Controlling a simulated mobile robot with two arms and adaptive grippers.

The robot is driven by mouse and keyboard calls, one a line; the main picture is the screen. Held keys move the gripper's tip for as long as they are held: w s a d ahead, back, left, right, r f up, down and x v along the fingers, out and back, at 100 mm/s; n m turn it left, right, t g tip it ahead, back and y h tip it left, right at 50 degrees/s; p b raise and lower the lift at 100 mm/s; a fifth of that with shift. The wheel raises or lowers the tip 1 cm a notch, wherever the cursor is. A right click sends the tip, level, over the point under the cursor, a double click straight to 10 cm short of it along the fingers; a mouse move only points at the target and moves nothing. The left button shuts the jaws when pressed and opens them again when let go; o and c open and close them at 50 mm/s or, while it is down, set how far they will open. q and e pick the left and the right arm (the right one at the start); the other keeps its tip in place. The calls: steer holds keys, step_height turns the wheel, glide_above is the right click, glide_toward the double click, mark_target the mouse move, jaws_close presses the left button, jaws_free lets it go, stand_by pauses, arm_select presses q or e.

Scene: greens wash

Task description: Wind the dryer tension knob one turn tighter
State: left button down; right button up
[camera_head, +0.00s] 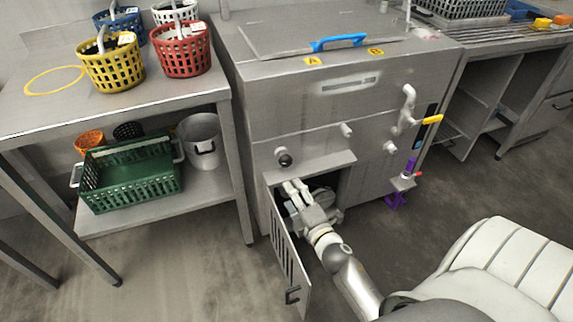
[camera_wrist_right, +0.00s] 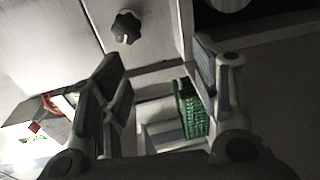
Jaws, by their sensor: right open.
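A dark lobed knob (camera_wrist_right: 126,27) shows on a pale panel at the upper left of the right wrist view; I take it for the tension knob. My right gripper (camera_head: 292,188) is at the low opening in the front of the grey steel cabinet, beside its open door (camera_head: 287,248). Its fingers (camera_wrist_right: 158,72) are spread with nothing between them, and in the wrist view the knob is beyond and above the left finger. I see no contact. The knob cannot be made out in the head view. My left gripper is not in view.
The slotted door stands out from the cabinet (camera_head: 325,100), left of my forearm. A green crate (camera_head: 131,177) sits on the lower shelf at left; green mesh (camera_wrist_right: 190,108) also shows between my fingers. A purple-handled fitting (camera_head: 409,168) projects at right. The front floor is mostly clear.

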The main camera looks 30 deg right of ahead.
mark_target(287, 164)
steer(key=w+d+r+n, duration=0.1)
steer(key=w+n, duration=0.1)
steer(key=n, duration=0.3)
steer(key=w+d+r+n+h+b, duration=0.1)
steer(key=n, duration=0.4)
steer(key=w+d+n+t+b, duration=0.1)
steer(key=w+n, duration=0.1)
steer(key=n, duration=0.4)
steer(key=shift+w+r+h, duration=0.35)
steer(key=shift+r+h, duration=0.05)
steer(key=x, duration=0.3)
steer(key=shift+w+f, duration=0.1)
steer(key=shift+w, duration=0.15)
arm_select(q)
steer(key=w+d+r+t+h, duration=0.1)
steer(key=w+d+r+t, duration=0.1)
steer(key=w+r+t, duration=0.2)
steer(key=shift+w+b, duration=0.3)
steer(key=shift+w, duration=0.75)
arm_select(e)
steer(key=shift+x, duration=0.8)
steer(key=c, duration=1)
steer(key=shift+c, duration=0.2)
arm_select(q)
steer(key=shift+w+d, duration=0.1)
